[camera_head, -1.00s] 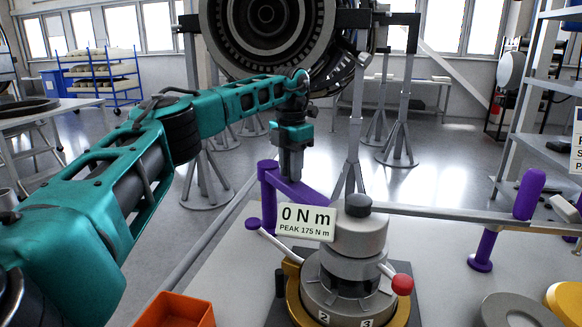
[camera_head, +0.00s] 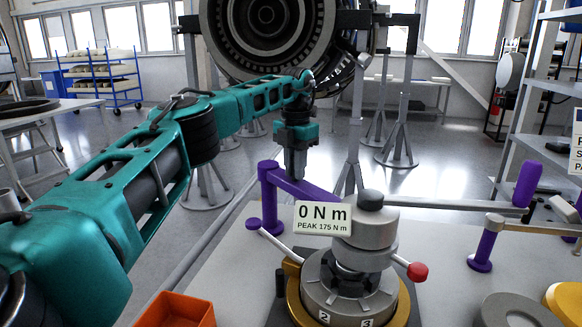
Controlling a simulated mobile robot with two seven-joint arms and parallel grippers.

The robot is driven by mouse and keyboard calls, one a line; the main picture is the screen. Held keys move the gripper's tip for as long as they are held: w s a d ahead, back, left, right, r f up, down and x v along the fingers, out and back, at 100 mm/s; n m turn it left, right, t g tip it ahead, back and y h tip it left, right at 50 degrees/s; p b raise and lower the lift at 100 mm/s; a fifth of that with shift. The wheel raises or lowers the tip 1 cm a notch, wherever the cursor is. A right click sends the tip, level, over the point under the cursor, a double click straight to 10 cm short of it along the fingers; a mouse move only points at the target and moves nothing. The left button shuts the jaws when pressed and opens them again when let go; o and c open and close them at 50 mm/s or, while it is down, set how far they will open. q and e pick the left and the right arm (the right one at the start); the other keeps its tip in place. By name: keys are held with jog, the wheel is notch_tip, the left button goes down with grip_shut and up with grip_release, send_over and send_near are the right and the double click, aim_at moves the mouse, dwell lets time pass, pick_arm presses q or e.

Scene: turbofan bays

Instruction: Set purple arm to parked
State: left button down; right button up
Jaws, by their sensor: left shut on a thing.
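The purple arm (camera_head: 312,190) starts near an upright purple post (camera_head: 269,205) and runs right behind a torque display. A long grey bar (camera_head: 450,204) shows beyond the display, with an upright purple handle (camera_head: 527,184) at its right end. Whether the bar and purple arm join is hidden. My left gripper (camera_head: 295,168) points down, shut on the purple arm near the post; its fingertips are hard to make out. My right gripper is not in view.
A round grey tool unit (camera_head: 348,285) with a yellow ring and a red-ball lever (camera_head: 417,272) stands close in front. Its display (camera_head: 322,217) reads 0 N m, PEAK 175 N m. An orange bin (camera_head: 180,311) lies front left. Shelving (camera_head: 545,130) stands right.

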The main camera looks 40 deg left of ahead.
pick_arm(q)
jog(key=shift+w+n, duration=0.7)
jog(key=shift+w, duration=0.35)
jog(key=shift+s, duration=0.1)
jog(key=c, duration=1.1)
grip_release()
jog(key=shift+o, duration=0.2)
jog(key=shift+s, duration=0.2)
